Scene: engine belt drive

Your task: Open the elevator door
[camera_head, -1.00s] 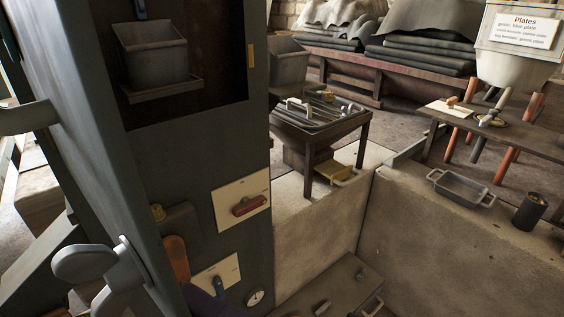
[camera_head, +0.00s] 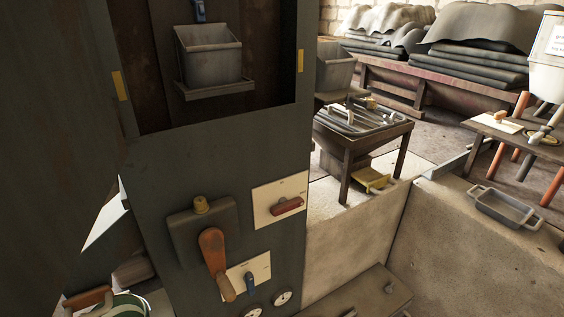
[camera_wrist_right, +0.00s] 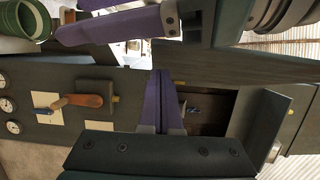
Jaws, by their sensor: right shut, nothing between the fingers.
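The dark elevator cabinet (camera_head: 215,150) stands at the left of the head view. Its upper opening is uncovered, and a grey bucket (camera_head: 210,55) sits on a small shelf inside. Which part is the door I cannot tell. Below the opening are an orange lever (camera_head: 214,262) pointing down, a red handle (camera_head: 287,206) and a blue lever (camera_head: 250,283). In the right wrist view, my right gripper (camera_wrist_right: 163,76) has its purple fingers shut and empty, in front of the cabinet. Other purple finger pieces, apparently my left gripper (camera_wrist_right: 115,25), cross the top; their gap is unclear.
A large dark panel (camera_head: 55,110) fills the left edge of the head view. Gauges (camera_head: 283,298) sit low on the cabinet. To the right are a low concrete wall (camera_head: 470,245) with a grey tray (camera_head: 503,207) and a small table (camera_head: 362,128) with metal parts.

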